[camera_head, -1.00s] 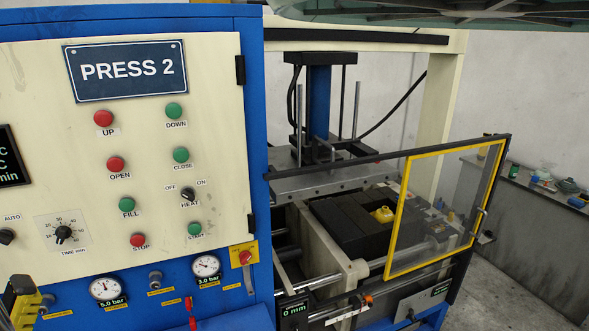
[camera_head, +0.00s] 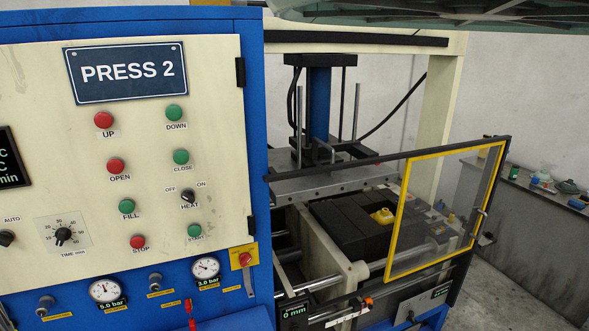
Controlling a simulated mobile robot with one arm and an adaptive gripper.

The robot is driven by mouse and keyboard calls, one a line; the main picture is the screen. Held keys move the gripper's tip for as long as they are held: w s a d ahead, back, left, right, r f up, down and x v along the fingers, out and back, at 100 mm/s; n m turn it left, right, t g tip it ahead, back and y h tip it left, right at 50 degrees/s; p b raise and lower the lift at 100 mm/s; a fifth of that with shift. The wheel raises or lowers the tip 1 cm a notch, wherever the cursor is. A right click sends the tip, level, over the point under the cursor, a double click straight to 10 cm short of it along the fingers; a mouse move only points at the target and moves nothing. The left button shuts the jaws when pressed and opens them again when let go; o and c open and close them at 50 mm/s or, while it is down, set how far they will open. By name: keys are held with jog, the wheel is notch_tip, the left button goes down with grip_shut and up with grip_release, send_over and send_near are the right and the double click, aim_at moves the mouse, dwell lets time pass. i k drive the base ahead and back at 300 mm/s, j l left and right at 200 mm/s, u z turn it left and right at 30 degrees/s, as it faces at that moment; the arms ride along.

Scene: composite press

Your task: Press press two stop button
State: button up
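The red STOP button (camera_head: 138,242) is on the cream control panel (camera_head: 215,95) of press 2, low and right of the panel's middle. Its label is just below it. The blue PRESS 2 sign (camera_head: 127,72) is at the top of the panel. The green START button (camera_head: 194,231) is to the right of STOP, and the green FILL button (camera_head: 126,207) is above it. My gripper's fingers do not show. Nothing covers the STOP button.
Red UP (camera_head: 104,120) and OPEN (camera_head: 116,166) buttons sit above. A HEAT switch (camera_head: 188,196) and a time dial (camera_head: 63,235) flank the area. Gauges (camera_head: 105,289) and a red-knobbed yellow switch (camera_head: 245,259) are below. A yellow-framed guard door (camera_head: 445,210) stands right.

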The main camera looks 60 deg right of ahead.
aim_at(137, 242)
jog(key=i+l+z, duration=0.1)
jog(key=z, duration=0.3)
jog(key=i+l+z, duration=0.1)
jog(key=z, duration=0.3)
jog(key=i+z, duration=0.1)
jog(key=z, duration=0.25)
jog(key=i+z, duration=0.15)
jog(key=z, duration=0.25)
